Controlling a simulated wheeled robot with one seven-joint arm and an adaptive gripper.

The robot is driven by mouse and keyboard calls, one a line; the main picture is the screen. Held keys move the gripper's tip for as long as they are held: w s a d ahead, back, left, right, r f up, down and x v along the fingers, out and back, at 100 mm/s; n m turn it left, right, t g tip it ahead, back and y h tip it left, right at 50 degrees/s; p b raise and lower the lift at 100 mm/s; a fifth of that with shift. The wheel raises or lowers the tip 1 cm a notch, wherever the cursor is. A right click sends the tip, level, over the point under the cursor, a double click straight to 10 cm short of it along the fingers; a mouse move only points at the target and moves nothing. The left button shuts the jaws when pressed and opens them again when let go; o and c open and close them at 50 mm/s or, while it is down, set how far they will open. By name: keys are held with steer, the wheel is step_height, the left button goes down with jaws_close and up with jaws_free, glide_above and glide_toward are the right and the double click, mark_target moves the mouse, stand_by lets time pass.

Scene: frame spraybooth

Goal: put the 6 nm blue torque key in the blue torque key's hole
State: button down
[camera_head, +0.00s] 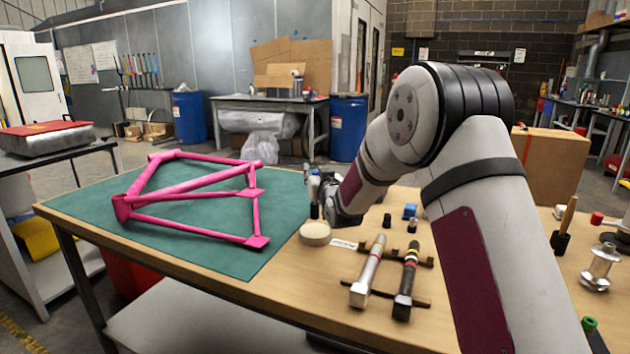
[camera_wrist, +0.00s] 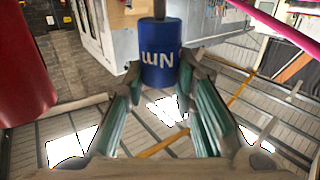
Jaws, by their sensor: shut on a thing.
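The blue torque key (camera_wrist: 158,55) is a blue cylinder with white "Nm" lettering, upside down in the wrist view, and a dark shaft at its far end. My gripper (camera_wrist: 163,78) is shut on it, with the fingertips at its sides. In the head view, my gripper (camera_head: 328,205) is above the bench near the green mat's right edge, partly hidden by my arm. A small blue and dark upright piece (camera_head: 314,190) at its fingers appears to be the key. I cannot make out the blue key's hole in either view.
A pink bicycle frame (camera_head: 190,193) lies on the green mat (camera_head: 205,212). A pale round disc (camera_head: 315,233) is below my gripper. A silver tool (camera_head: 368,272) and a black tool (camera_head: 406,281) rest on dark supports.

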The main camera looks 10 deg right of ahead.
steer(key=shift+f, duration=0.75)
steer(key=c, duration=1.3)
jaws_free()
steer(key=shift+f, duration=0.15)
